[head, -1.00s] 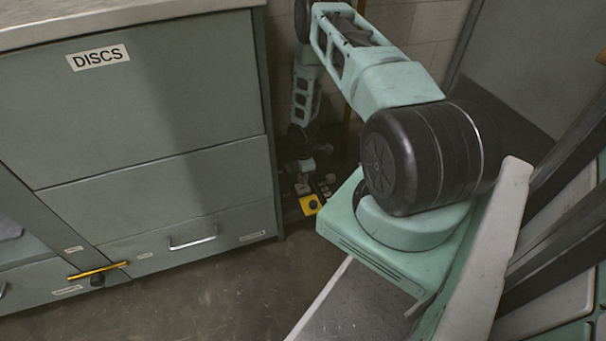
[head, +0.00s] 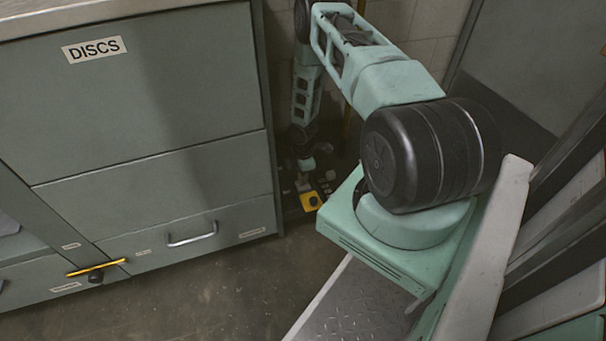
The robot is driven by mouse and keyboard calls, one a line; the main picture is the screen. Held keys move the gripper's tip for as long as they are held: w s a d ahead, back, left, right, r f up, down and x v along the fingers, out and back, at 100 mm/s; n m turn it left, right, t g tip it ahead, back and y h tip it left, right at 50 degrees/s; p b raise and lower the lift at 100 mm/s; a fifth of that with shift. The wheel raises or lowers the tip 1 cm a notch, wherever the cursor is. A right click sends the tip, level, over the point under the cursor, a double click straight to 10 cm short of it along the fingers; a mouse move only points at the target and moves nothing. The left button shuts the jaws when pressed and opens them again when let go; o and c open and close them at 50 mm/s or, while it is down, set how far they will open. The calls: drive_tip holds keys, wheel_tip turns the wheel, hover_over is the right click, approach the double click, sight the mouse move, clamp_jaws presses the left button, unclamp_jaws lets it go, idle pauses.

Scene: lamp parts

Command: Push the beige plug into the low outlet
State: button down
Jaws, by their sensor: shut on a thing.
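My gripper (head: 304,172) is low in the gap to the right of the cabinet, small and dark in the head view. It is shut on a small pale piece that looks like the beige plug (head: 303,185). A yellow block (head: 311,201) with a dark round centre is just below and in front of the plug. I cannot tell whether the plug touches anything. I cannot make out the low outlet for certain; the gripper, arm and shadow hide much of that corner.
The grey-green cabinet (head: 150,110) labelled DISCS stands close on the left, with a drawer handle (head: 192,236) and a yellow bar (head: 96,268) on its front. A tiled wall (head: 425,35) is behind. Bare floor (head: 200,295) lies in front of the cabinet.

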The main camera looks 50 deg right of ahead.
drive_tip(key=shift+f+b, duration=0.8)
drive_tip(key=shift+f, duration=0.5)
idle(4.3)
drive_tip(key=c, duration=1.2)
unclamp_jaws()
drive_tip(key=shift+o, duration=0.2)
drive_tip(key=shift+r, duration=0.1)
wheel_tip(320, 180, up, 17)
drive_tip(key=p, duration=0.6)
drive_tip(key=shift+r, duration=0.15)
